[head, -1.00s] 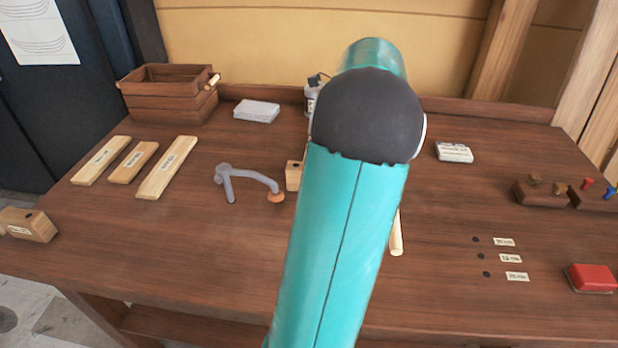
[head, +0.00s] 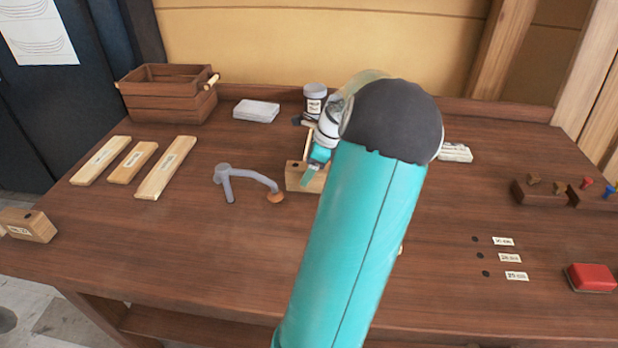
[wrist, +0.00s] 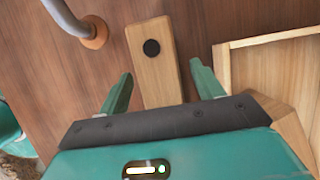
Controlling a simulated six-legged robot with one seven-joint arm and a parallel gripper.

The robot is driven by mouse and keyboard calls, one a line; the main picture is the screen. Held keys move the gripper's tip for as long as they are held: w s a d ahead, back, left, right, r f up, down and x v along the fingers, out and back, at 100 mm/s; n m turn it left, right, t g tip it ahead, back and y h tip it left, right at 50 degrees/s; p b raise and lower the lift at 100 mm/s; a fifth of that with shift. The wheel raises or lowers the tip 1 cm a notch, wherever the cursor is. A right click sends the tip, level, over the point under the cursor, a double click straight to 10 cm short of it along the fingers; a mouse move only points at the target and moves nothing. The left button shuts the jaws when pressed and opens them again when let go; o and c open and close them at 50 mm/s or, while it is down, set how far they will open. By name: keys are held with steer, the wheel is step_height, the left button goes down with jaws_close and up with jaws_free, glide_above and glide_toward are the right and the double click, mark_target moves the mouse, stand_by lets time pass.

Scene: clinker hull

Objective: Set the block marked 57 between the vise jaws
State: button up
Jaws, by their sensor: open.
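A light wooden block (head: 296,177) with a dark round spot on top (wrist: 154,60) lies on the bench right of the grey bent clamp. I cannot read a number on it. My gripper (wrist: 161,82) is open and empty. In the wrist view its two fingers are apart, with the block's near part between them; I cannot tell whether they touch it. In the head view the gripper (head: 313,180) covers part of the block. A similar wooden block (head: 28,226) with a dark hole and label is at the bench's left edge. I cannot make out the vise jaws.
The grey clamp (head: 247,182) with its brown pad stands just left, also in the wrist view (wrist: 78,22). An open wooden box (wrist: 275,80) is close right of the gripper. Labelled planks (head: 165,168), a crate (head: 168,100) and a red block (head: 591,278) lie farther off.

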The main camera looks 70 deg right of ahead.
steer(key=c, duration=1.4)
steer(key=shift+r, duration=0.15)
steer(key=shift+d+r, duration=0.1)
steer(key=shift+r, duration=0.55)
steer(key=shift+s+a+r, duration=0.8)
steer(key=shift+a+r, duration=1.1)
steer(key=shift+a, duration=0.3)
steer(key=shift+s+a+r, duration=0.75)
steer(key=shift+a+r, duration=1.2)
steer(key=shift+a, duration=0.3)
steer(key=shift+s+a+r, duration=0.8)
steer(key=shift+a+r, duration=1.1)
steer(key=shift+a, duration=0.3)
